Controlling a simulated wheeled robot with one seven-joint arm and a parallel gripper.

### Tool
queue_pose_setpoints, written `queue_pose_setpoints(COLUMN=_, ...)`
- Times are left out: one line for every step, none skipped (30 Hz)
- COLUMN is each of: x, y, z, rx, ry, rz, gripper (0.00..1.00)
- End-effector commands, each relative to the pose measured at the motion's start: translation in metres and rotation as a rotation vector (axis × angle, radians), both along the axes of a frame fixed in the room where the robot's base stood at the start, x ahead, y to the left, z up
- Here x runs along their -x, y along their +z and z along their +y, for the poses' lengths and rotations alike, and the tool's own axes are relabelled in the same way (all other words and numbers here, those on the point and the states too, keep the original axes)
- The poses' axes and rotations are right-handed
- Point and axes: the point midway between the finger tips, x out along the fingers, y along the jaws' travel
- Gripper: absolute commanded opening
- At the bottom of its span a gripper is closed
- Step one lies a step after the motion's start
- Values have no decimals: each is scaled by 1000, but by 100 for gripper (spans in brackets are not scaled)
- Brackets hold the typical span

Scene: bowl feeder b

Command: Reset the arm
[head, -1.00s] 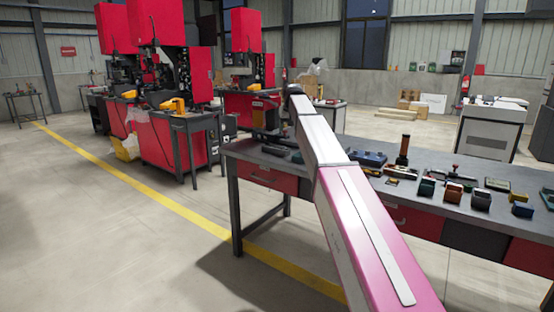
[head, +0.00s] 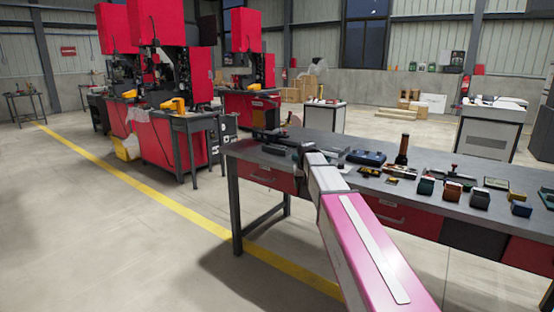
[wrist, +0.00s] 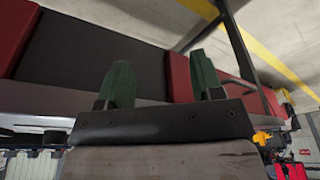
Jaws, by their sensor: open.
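My gripper (wrist: 160,60) shows in the wrist view with its two green fingers apart and nothing between them. Behind the fingers are the dark and red drawer fronts of the workbench (wrist: 92,62), with a bench leg and the floor at the top right. In the head view my arm reaches forward, its far end overlapping the front edge of the workbench (head: 345,173). The gripper itself is hidden there behind my own arm. I cannot tell the distance from the fingers to the drawers.
The bench top carries a blue case (head: 366,158), a brown upright cylinder (head: 403,149) and several small boxes. Red machines (head: 172,90) stand at the back left. A white cabinet (head: 489,130) stands behind the bench. The floor left of the bench is clear.

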Motion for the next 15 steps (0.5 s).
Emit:
queue_pose_setpoints(x=28, y=-24, z=-8, rx=2, ry=-7, rz=20, gripper=60)
queue_pose_setpoints(x=39, y=-37, z=-11, rx=2, ry=-11, rz=29, gripper=60)
queue_pose_setpoints(x=54, y=-52, z=-16, rx=3, ry=-16, rz=43, gripper=60)
queue_pose_setpoints(x=65, y=-63, z=-20, rx=4, ry=-20, rz=53, gripper=60)
queue_pose_setpoints(x=76, y=-74, z=-23, rx=5, ry=-24, rz=62, gripper=60)
queue_pose_setpoints(x=91, y=-88, z=-28, rx=6, ry=-29, rz=74, gripper=60)
queue_pose_setpoints(x=103, y=-98, z=-31, rx=7, ry=-34, rz=83, gripper=60)
queue_pose_setpoints(x=115, y=-108, z=-34, rx=7, ry=-37, rz=94, gripper=60)
queue_pose_setpoints(x=131, y=-120, z=-38, rx=8, ry=-43, rz=107, gripper=60)
queue_pose_setpoints(x=143, y=-130, z=-41, rx=9, ry=-47, rz=117, gripper=60)
queue_pose_setpoints(x=155, y=-138, z=-44, rx=9, ry=-50, rz=125, gripper=60)
queue_pose_setpoints(x=172, y=-150, z=-48, rx=10, ry=-56, rz=138, gripper=60)
queue_pose_setpoints(x=184, y=-158, z=-51, rx=11, ry=-60, rz=148, gripper=60)
queue_pose_setpoints(x=197, y=-166, z=-53, rx=11, ry=-64, rz=158, gripper=60)
queue_pose_setpoints(x=213, y=-175, z=-57, rx=12, ry=-69, rz=170, gripper=60)
